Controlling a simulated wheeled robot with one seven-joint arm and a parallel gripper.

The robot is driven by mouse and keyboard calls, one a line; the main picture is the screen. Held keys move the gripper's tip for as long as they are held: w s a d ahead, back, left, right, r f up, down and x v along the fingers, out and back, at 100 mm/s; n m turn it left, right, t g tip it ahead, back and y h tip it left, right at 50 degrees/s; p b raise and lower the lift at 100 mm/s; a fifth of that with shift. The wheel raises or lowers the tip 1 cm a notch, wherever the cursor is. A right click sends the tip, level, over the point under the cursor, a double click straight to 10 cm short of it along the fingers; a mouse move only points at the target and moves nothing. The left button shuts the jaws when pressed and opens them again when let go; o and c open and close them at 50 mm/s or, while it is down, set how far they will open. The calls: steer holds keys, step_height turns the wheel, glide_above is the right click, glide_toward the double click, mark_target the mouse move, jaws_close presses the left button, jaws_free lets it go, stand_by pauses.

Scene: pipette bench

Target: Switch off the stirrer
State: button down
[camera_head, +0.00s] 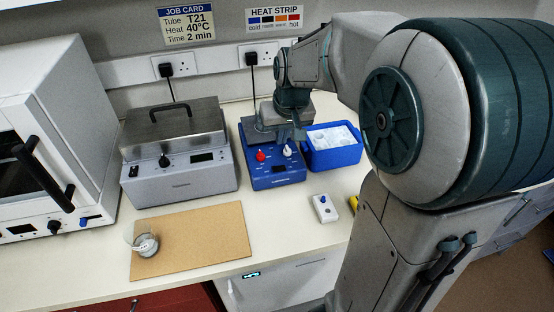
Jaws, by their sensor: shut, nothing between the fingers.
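The stirrer (277,181) is the blue unit at the middle of the bench, with a grey top plate at the back. Its sloping front has a red knob (260,156) on the left, a white knob (287,151) on the right and a small dark display between and below them. My gripper (299,134) is shut and empty. It points down over the right part of the stirrer, just above and behind the white knob. Whether it touches anything is too small to tell. My arm hides part of the top plate.
A blue box (334,157) with white contents stands close on the right. A lidded grey bath (180,184) stands left, and a white oven (50,130) further left. In front are a cork mat (200,250) with a glass dish (146,244) and a small white device (325,212).

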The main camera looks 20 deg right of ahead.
steer(key=p, duration=0.1)
glide_toward(275, 167)
steer(key=x, duration=0.5)
steer(key=shift+w+d+f, duration=0.1)
steer(key=shift+w, duration=0.2)
steer(key=shift+f, duration=0.65)
steer(key=shift+f+b, duration=0.25)
steer(key=shift+b, duration=0.1)
steer(key=shift+d+r+b, duration=0.15)
steer(key=shift+d+b, duration=0.15)
steer(key=shift+d, duration=0.35)
steer(key=shift+r, duration=0.15)
